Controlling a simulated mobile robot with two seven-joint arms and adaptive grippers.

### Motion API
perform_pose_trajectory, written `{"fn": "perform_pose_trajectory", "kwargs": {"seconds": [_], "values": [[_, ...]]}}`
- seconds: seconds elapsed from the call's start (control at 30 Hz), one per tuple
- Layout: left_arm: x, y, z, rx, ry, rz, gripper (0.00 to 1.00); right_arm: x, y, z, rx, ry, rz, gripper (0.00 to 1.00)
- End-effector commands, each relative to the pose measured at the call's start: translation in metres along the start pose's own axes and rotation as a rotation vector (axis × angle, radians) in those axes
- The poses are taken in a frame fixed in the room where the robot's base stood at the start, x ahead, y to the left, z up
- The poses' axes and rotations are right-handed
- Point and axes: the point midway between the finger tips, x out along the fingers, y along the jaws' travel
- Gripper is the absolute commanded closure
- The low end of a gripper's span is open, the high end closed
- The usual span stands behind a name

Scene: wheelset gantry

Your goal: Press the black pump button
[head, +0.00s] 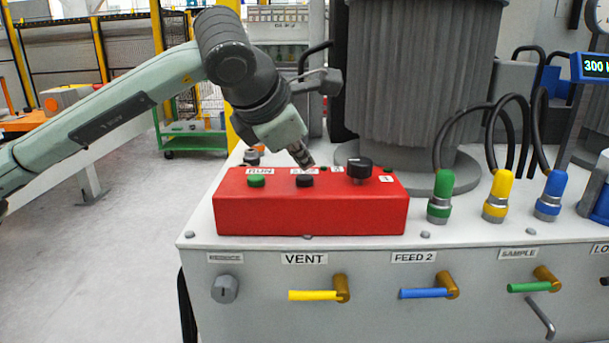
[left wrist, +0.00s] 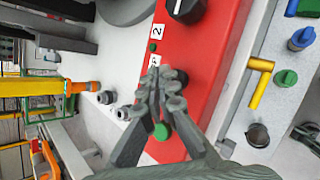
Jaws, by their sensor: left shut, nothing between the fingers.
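The red control box (head: 310,215) sits on the grey cabinet top in the head view. The black button (head: 304,181) is on its upper face, right of a green button (head: 256,181) and left of a large black knob (head: 359,168). My left gripper (head: 306,161) is shut and empty, its tips pointing down just above and behind the black button in the picture; I see no contact. My right gripper is not in view.
A ribbed grey cylinder (head: 418,80) stands behind the box. Green (head: 440,190), yellow (head: 496,195) and blue (head: 551,193) hose connectors stand to the right. Coloured valve handles line the cabinet front, including a yellow one (head: 313,295). Open floor lies to the left.

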Motion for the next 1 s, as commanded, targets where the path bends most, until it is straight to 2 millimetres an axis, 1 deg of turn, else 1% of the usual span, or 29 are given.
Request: {"fn": "perform_pose_trajectory", "kwargs": {"seconds": [0.37, 0.47, 0.83, 1.0], "values": [[-0.002, 0.001, 0.002, 0.001, -0.001, 0.0, 1.0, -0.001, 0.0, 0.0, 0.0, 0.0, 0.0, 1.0], [-0.006, 0.004, 0.005, 0.001, -0.001, 0.0, 1.0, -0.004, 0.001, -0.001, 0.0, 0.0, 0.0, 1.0], [-0.032, 0.023, 0.023, 0.001, -0.001, 0.0, 1.0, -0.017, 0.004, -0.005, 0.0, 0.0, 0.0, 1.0], [-0.036, 0.026, 0.026, 0.001, -0.001, 0.0, 1.0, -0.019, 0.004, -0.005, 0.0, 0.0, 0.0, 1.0]]}}
